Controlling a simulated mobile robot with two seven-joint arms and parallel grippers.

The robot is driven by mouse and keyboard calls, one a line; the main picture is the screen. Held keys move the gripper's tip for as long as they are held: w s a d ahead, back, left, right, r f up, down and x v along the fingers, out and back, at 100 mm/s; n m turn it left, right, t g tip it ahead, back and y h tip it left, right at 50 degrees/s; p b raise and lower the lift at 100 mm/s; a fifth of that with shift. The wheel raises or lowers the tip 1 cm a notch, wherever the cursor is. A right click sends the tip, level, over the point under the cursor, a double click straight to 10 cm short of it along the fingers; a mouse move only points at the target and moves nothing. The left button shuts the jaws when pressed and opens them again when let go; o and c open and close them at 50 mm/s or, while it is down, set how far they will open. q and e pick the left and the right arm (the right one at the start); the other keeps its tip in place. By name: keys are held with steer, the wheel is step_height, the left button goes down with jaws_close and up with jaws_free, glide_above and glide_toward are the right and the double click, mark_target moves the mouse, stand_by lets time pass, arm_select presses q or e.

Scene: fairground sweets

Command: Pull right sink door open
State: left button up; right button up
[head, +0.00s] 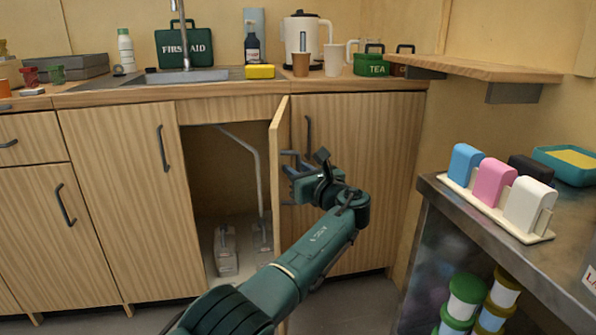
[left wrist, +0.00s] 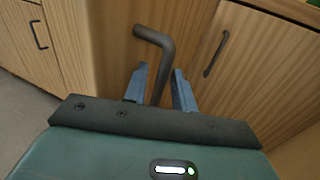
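The right sink door (head: 279,150) stands swung far out from the sink cabinet, seen nearly edge-on, with the dark cupboard interior (head: 220,175) showing to its left. My left gripper (head: 291,172) is on the door's outer side, to its right. In the left wrist view, the door's dark bent handle (left wrist: 157,45) passes between the two blue-grey fingers of the left gripper (left wrist: 160,85). The fingers are apart, with a gap visible beside the bar. The left sink door (head: 130,190) is shut. My right gripper is in neither view.
Clear containers (head: 226,250) and a pale pipe (head: 245,150) are inside the cupboard. A shut cabinet door (head: 365,190) lies right of the opening. A metal-edged side table (head: 500,240) with coloured dispensers (head: 495,182) stands at right. A wooden shelf (head: 480,68) juts from the wall.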

arm_select(q)
step_height(320, 180, up, 5)
steer(key=shift+r+p, duration=0.1)
steer(key=shift+p, duration=1.1)
step_height(320, 180, up, 4)
steer(key=shift+f+p, duration=0.1)
steer(key=shift+p, duration=0.6)
steer(key=shift+r, duration=0.4)
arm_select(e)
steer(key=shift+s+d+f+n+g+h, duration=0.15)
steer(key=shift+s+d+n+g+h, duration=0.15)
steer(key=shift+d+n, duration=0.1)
